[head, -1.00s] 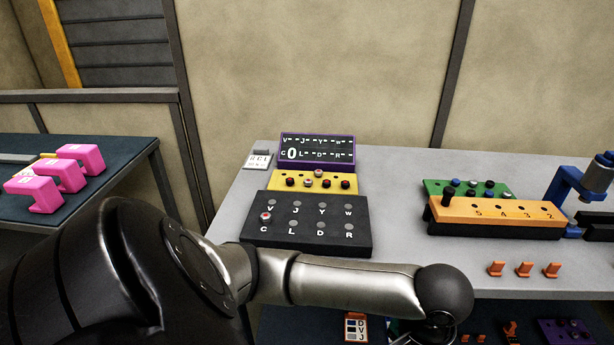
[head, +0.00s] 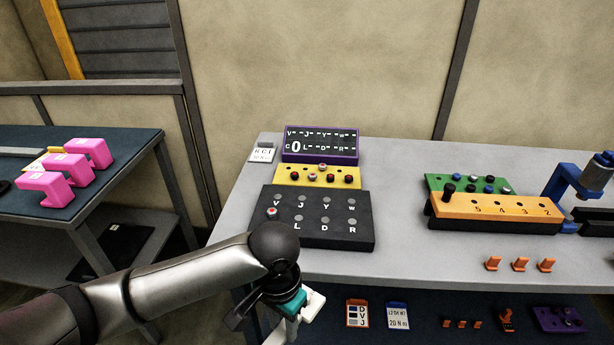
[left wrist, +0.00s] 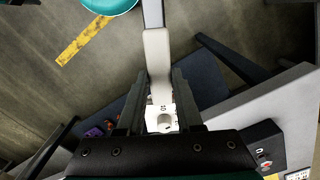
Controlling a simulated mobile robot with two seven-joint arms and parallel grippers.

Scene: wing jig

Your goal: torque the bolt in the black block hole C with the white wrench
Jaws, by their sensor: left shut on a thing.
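The black block (head: 330,238) sits on the grey bench. A bolt with a pale and red top (head: 272,211) stands in its left hole, front row; my arm hides the C label. The bolt also shows at the lower right of the left wrist view (left wrist: 265,160). My left gripper (head: 292,303) is in front of the bench edge, below and nearer than the block. It is shut on the white wrench (head: 313,303). In the left wrist view the wrench (left wrist: 158,62) runs between the fingers (left wrist: 160,105), apart from the bolt. My right gripper is not in view.
Behind the block are a yellow block (head: 290,175) with several bolts and a purple-framed display (head: 320,157) reading 0 by C. An orange block (head: 490,208) stands right. A lower shelf holds cards (head: 357,313). Bench between the blocks (head: 400,215) is clear.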

